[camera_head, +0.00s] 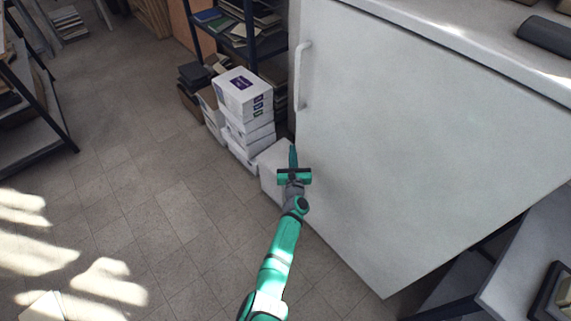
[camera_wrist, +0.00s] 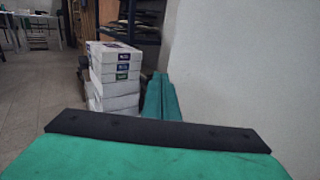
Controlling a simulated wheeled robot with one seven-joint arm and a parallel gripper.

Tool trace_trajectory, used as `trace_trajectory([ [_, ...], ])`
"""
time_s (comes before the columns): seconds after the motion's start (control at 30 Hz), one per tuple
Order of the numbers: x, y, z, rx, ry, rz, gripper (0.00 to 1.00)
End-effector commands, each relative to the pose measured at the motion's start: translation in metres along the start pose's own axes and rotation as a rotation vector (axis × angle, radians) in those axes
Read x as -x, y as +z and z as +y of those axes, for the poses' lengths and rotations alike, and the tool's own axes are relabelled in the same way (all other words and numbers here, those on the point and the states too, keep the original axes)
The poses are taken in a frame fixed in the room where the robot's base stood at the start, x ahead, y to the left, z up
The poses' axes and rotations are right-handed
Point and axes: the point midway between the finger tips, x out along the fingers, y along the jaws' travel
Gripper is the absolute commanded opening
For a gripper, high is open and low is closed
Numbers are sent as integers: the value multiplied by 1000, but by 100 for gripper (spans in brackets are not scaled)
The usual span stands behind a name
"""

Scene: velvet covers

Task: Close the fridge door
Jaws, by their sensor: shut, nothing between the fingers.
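The fridge door (camera_head: 420,150) is a large white panel filling the right half of the head view, with a pale vertical handle (camera_head: 303,75) near its left edge. I cannot tell from these views how far open it stands. The door also shows as a plain white surface at the right in the wrist view (camera_wrist: 240,70). My green gripper (camera_head: 293,152) is shut and empty, low beside the door's left edge and below the handle. In the wrist view its fingers (camera_wrist: 160,95) lie together, left of the white surface. Contact with the door cannot be made out.
Stacked white boxes (camera_head: 245,112) stand just left of the gripper, before a dark shelf (camera_head: 247,45). A low white block (camera_head: 273,170) sits beside the gripper. A grey table (camera_head: 525,265) is at lower right. The tiled floor (camera_head: 130,185) at left is mostly clear.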

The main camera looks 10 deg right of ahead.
Motion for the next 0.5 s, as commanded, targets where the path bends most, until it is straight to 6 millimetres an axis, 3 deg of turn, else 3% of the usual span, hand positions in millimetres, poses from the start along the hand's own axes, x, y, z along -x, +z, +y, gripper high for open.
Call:
trace_trajectory([
  [0.13, 13, -1, 25, 2, 14, 1, 0],
  [0.5, 39, -1, 50, 1, 4, 1, 0],
])
